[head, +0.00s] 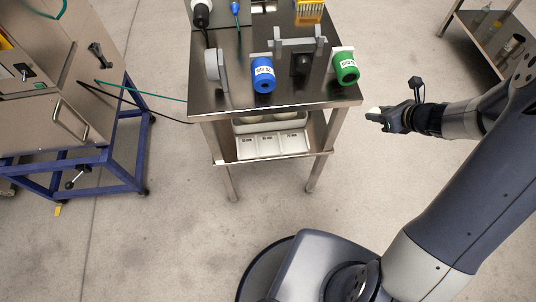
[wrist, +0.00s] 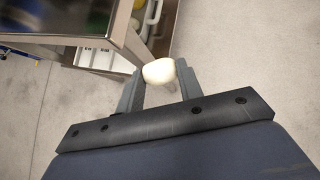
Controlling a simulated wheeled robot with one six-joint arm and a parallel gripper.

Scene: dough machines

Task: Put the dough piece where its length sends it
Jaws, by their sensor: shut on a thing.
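My gripper (head: 379,117) is to the right of the steel table, out over open floor. In the wrist view my gripper (wrist: 159,83) is shut on a pale, rounded dough piece (wrist: 158,71) held between its fingertips. The dough piece (head: 374,111) shows only as a small white spot in the head view. A white tray with three labelled compartments (head: 273,146) sits on the lower shelf of the table. The label text is too small to read surely.
The steel table (head: 215,103) carries a blue roll (head: 263,75), a green roll (head: 346,68) and a grey stand (head: 300,46). A machine on a blue frame (head: 128,155) stands at the left. Another steel shelf (head: 476,45) is at the upper right. The floor between is clear.

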